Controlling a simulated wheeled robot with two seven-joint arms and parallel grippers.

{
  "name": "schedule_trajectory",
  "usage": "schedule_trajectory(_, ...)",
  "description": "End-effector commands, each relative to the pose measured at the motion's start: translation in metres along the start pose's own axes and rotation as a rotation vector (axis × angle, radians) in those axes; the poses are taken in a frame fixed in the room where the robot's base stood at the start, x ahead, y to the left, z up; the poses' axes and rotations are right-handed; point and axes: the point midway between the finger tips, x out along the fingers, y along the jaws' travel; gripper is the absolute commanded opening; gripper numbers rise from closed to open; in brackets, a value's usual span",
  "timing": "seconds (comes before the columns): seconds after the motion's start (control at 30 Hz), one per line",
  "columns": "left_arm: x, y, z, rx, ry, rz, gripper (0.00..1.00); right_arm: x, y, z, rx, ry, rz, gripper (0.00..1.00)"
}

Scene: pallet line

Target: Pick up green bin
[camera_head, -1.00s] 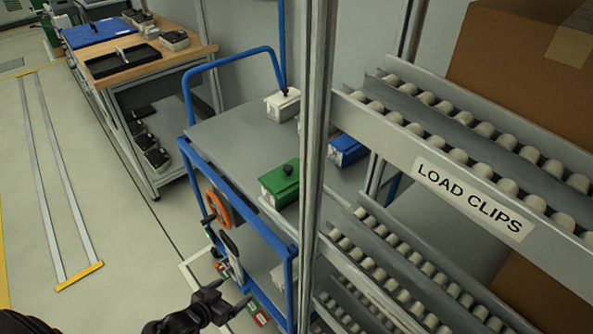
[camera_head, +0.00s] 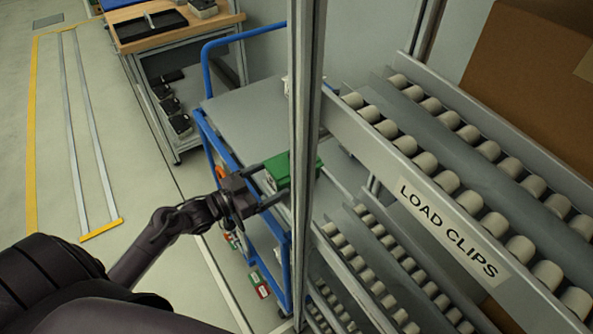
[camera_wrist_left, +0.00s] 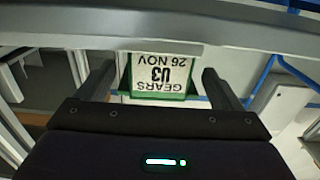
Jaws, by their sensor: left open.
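The green bin (camera_head: 279,169) sits on the grey top of the blue-framed cart (camera_head: 247,112), partly hidden behind an upright metal post. My left gripper (camera_head: 268,185) is open, with its two fingers pointing at the bin from the left. In the left wrist view the bin's white label (camera_wrist_left: 163,74), reading GEARS U3 26 NOV upside down, shows between the two open fingers (camera_wrist_left: 158,85). I cannot tell whether the fingers touch the bin. My right gripper is not in view.
A workbench (camera_head: 165,30) stands at the back left. The floor at left is clear.

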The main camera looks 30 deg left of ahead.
Motion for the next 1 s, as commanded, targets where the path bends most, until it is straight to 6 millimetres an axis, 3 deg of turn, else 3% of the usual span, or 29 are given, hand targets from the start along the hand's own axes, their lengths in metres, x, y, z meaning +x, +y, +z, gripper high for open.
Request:
schedule_trajectory(0.2,0.028,0.000,-0.002,-0.002,0.003,-0.001,0.87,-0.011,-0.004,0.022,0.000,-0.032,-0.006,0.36)
schedule_trajectory(0.4,0.055,0.001,0.001,-0.001,0.001,-0.002,0.87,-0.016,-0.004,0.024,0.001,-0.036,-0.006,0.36)
schedule_trajectory(0.7,0.059,0.001,0.003,0.000,-0.001,-0.001,0.87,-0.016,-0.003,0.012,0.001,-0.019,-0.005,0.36)
schedule_trajectory(1.0,0.059,0.001,0.003,0.000,-0.001,-0.001,0.48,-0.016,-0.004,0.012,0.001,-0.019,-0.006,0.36)
